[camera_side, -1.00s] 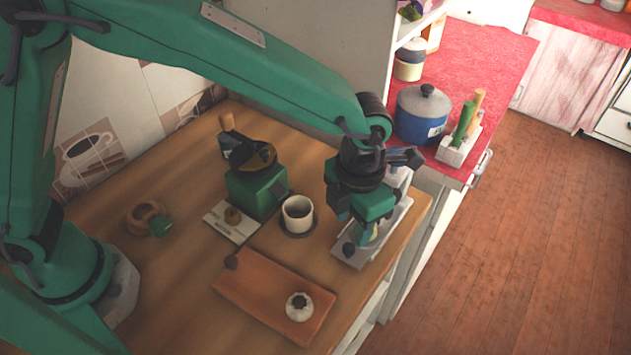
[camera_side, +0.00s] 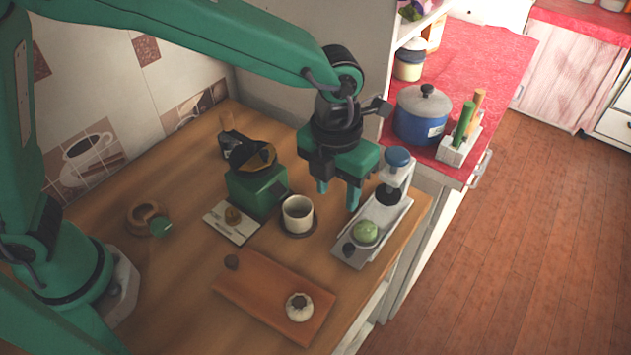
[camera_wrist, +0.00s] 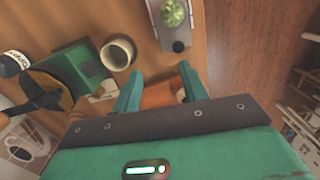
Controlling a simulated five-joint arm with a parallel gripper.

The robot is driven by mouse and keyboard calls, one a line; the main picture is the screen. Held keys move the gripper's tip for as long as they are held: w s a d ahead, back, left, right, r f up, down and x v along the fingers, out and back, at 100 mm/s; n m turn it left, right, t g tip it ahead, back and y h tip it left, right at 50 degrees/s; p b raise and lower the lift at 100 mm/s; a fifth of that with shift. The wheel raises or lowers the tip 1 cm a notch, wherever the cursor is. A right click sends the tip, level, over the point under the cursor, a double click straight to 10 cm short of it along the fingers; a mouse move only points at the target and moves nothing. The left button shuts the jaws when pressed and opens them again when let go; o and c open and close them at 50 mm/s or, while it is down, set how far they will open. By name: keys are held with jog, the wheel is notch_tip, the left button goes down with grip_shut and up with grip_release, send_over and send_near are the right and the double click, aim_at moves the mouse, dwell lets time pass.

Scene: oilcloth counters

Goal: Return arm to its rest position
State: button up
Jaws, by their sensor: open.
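My gripper (camera_side: 338,192) is open and empty in the side view. It hangs above the counter, up and left of a grey stand (camera_side: 377,222) and behind a pale cup (camera_side: 298,212). In the wrist view my gripper (camera_wrist: 158,86) shows two green fingers spread apart with nothing held between them. A round green ribbed thing (camera_side: 365,232) sits on the near end of the grey stand. It also shows at the top of the wrist view (camera_wrist: 174,14).
A green machine (camera_side: 258,190) stands left of the cup. A brown board (camera_side: 262,290) with a small white pot (camera_side: 299,306) lies in front. A brown ring-shaped thing (camera_side: 143,213) is at left. A blue pot (camera_side: 422,115) stands on the red counter (camera_side: 490,60) behind.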

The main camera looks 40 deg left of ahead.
jog(key=s+a+r+n+t, duration=0.1)
jog(key=a+r+n, duration=0.4)
jog(key=a+n, duration=0.35)
jog(key=s+a+r+n+t, duration=0.15)
jog(key=a+r+n, duration=0.25)
jog(key=a+n, duration=0.45)
jog(key=s+a+n+t, duration=0.1)
jog(key=s+a+n, duration=0.4)
jog(key=n, duration=0.4)
jog(key=s+a+r+n+t, duration=0.1)
jog(key=s+a+n, duration=0.4)
jog(key=n, duration=0.5)
jog(key=shift+s+a+r+t, duration=0.2)
jog(key=shift+a+t, duration=0.15)
jog(key=shift+a, duration=0.45)
